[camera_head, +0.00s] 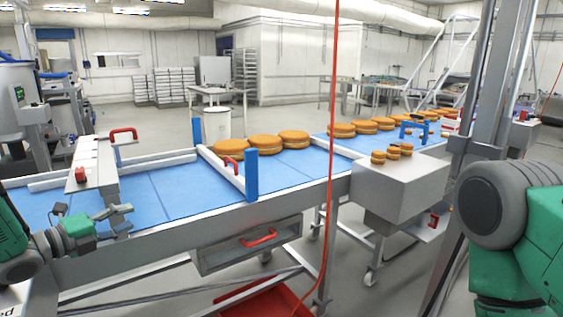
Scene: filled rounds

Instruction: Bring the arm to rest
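My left arm comes in at the lower left, green and grey. Its grey gripper (122,219) is in front of the blue conveyor's near rail. Its fingers look spread apart, with nothing between them. My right arm shows large at the right edge as green and dark grey links; its gripper is out of the picture.
The blue conveyor belt (178,196) carries large filled rounds (266,143) behind a white guide bar. Small rounds (392,152) stand on a steel box (400,185). A red cord (333,120) hangs in front. A red bin (268,302) is below.

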